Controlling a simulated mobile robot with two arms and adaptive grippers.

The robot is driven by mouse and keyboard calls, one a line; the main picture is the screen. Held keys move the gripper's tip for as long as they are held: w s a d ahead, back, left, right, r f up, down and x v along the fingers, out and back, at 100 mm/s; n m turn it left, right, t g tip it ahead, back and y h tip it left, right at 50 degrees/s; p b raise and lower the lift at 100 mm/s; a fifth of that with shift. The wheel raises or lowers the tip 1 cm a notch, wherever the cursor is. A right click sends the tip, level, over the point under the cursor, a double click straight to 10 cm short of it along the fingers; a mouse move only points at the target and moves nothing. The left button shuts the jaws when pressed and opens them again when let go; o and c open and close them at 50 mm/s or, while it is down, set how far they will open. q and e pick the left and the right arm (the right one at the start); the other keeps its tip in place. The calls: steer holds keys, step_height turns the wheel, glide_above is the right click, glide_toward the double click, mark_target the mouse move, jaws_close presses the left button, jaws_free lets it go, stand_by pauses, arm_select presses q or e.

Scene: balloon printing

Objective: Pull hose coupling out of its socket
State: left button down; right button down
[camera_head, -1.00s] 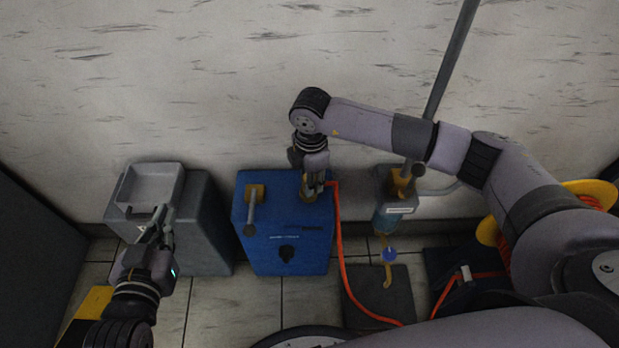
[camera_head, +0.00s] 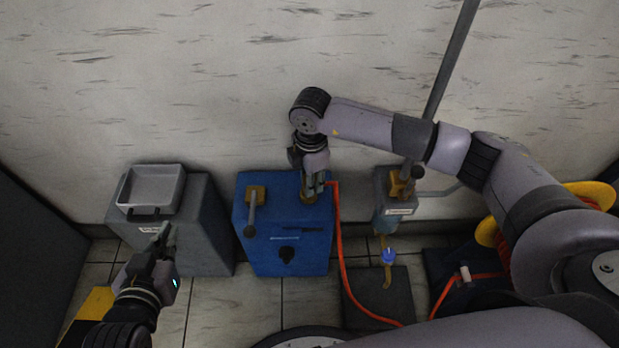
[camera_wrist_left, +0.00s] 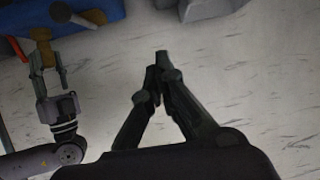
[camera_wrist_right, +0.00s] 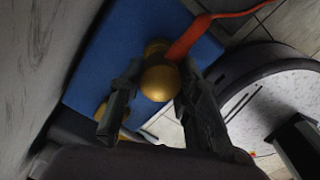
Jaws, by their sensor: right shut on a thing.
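The hose coupling (camera_wrist_right: 160,82) is a round brass piece with the orange hose (camera_wrist_right: 187,38) beside it. It sits between the fingers of my right gripper (camera_wrist_right: 158,108), which is shut on it. In the head view my right gripper (camera_head: 312,190) points down at the top right of the blue box (camera_head: 290,255). A second brass part (camera_wrist_right: 156,47) shows just beyond the coupling. Whether the coupling is still seated in its socket is hidden by the fingers. My left gripper (camera_head: 164,236) is empty before the grey cabinet; its fingertips meet in the left wrist view (camera_wrist_left: 159,66).
A grey tray (camera_head: 125,195) sits on the grey cabinet (camera_head: 205,240) at left. A brass-mounted lever (camera_head: 251,212) stands on the blue box. A nozzle unit (camera_head: 395,210) with a lever is at right. The orange hose runs down to the floor; a yellow reel (camera_head: 595,190) is far right.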

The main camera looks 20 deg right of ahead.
steer(key=shift+r+p, duration=0.3)
steer(key=shift+r, duration=0.05)
steer(key=shift+r+p, duration=0.4)
steer(key=shift+r, duration=0.05)
steer(key=shift+r+p, duration=0.5)
steer(key=shift+r, duration=0.05)
arm_select(q)
steer(key=s+a+f+g+y, duration=0.1)
steer(key=s+a+f+g, duration=0.1)
steer(key=s+f+g, duration=0.2)
steer(key=s+a+f+g+y, duration=0.1)
steer(key=s+f+g, duration=0.3)
steer(key=s, duration=0.4)
steer(key=shift+s+a+p, duration=0.35)
steer(key=shift+a, duration=0.45)
arm_select(e)
steer(key=shift+r, duration=0.4)
stand_by(1.7)
